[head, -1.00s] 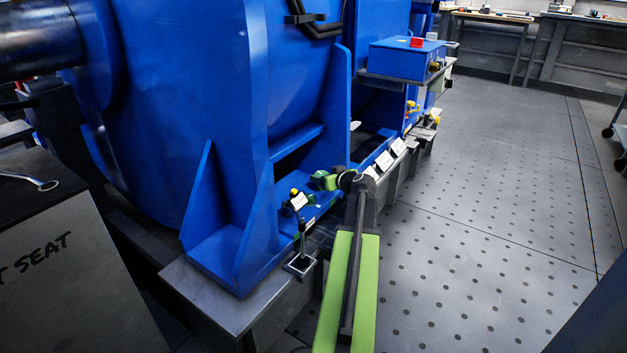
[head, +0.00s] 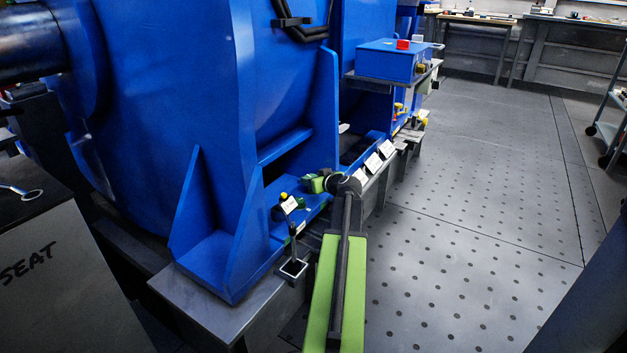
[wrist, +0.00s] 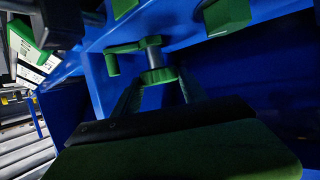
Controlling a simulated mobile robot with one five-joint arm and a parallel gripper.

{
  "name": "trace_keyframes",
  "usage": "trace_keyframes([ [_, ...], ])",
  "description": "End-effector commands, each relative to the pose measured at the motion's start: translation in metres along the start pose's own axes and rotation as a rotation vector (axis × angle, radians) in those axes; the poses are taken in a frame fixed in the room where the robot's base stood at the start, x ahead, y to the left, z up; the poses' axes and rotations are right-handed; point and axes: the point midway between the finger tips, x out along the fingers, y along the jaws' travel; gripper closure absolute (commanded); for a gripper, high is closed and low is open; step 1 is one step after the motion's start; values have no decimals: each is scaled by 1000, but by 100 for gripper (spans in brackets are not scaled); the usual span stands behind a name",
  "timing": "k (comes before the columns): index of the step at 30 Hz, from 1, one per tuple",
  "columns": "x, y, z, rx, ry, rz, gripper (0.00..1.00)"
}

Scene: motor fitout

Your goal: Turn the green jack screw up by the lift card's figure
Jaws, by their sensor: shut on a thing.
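The green jack screw (wrist: 154,58) shows in the wrist view, with a grey shaft, a green crank arm to its left and a green collar below. My gripper (wrist: 160,84) has its two dark fingers on either side of the green collar and is shut on it. In the head view my gripper (head: 334,183) is at the machine's blue foot, beside green parts (head: 315,184) of the jack; the grip itself is too small to make out there. A white card (head: 290,205) stands to the left of it. A card with a green edge (wrist: 28,58) shows at the wrist view's left, its print unreadable.
The large blue machine (head: 190,120) fills the left. More white cards (head: 373,161) line its base to the right. A blue box (head: 390,62) sits on a shelf behind. The dotted floor (head: 460,230) at right is clear.

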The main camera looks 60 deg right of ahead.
Motion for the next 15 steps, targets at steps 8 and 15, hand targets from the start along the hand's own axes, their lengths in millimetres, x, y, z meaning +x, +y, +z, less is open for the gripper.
trace_keyframes([
  [8, -1, -5, 0, 44, -1, 112, 91],
  [15, 0, -7, 0, 104, 0, 260, 91],
])
